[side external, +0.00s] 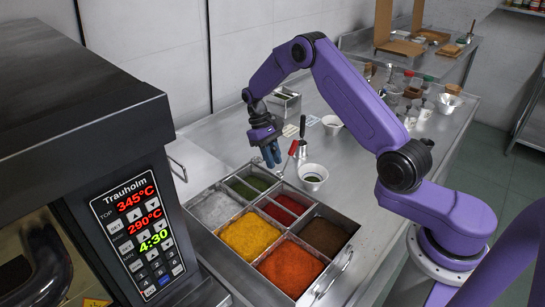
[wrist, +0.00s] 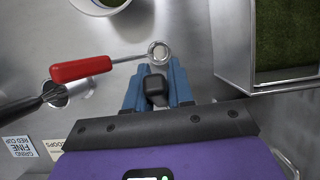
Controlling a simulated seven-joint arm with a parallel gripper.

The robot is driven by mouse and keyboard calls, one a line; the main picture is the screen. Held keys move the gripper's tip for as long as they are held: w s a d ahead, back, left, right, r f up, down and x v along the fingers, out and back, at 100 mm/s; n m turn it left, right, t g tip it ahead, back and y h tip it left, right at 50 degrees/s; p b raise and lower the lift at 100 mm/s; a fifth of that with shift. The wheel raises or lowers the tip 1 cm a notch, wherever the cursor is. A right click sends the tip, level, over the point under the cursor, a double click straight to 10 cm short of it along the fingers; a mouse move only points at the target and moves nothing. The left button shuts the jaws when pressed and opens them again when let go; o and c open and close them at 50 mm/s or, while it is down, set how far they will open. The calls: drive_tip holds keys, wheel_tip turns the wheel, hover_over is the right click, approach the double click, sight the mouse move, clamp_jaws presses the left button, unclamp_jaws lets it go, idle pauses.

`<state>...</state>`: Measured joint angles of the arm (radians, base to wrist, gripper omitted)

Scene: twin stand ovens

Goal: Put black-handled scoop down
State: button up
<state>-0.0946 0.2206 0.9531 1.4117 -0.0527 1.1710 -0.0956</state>
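The black-handled scoop (side external: 302,126) stands handle up at a small metal cup (side external: 301,150). In the wrist view its black handle (wrist: 22,104) points left, and its lower end is at the round metal cup (wrist: 78,88).
A white bowl (side external: 313,177) with dark green contents stands right of the gripper. Metal bins (side external: 354,229) of coloured ingredients fill the counter front. An oven (side external: 75,120) stands at left. Printed labels (wrist: 20,147) lie on the counter. Cups and bottles crowd the back right.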

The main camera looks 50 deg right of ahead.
drive_tip(key=o, duration=0.4)
drive_tip(key=shift+r, duration=0.1)
drive_tip(key=v, duration=1.2)
drive_tip(key=s+a+r+n+t+h, duration=0.1)
drive_tip(key=s+a+r+n, duration=0.2)
drive_tip(key=s+a, duration=0.4)
drive_tip(key=s+a+r+n+t, duration=0.2)
drive_tip(key=s+a+r+n, duration=0.15)
drive_tip(key=s+a, duration=0.35)
drive_tip(key=s+d+n, duration=0.1)
drive_tip(key=s+n, duration=0.1)
drive_tip(key=s, duration=0.6)
drive_tip(key=s+d+f+n+t+y, duration=0.1)
drive_tip(key=s+n, duration=0.1)
drive_tip(key=s, duration=0.7)
drive_tip(key=s+d+n, duration=0.2)
drive_tip(key=s, duration=0.6)
drive_tip(key=shift+s+d+f+t, duration=0.1)
drive_tip(key=shift+s+f+t, duration=0.25)
drive_tip(key=shift+t, duration=0.05)
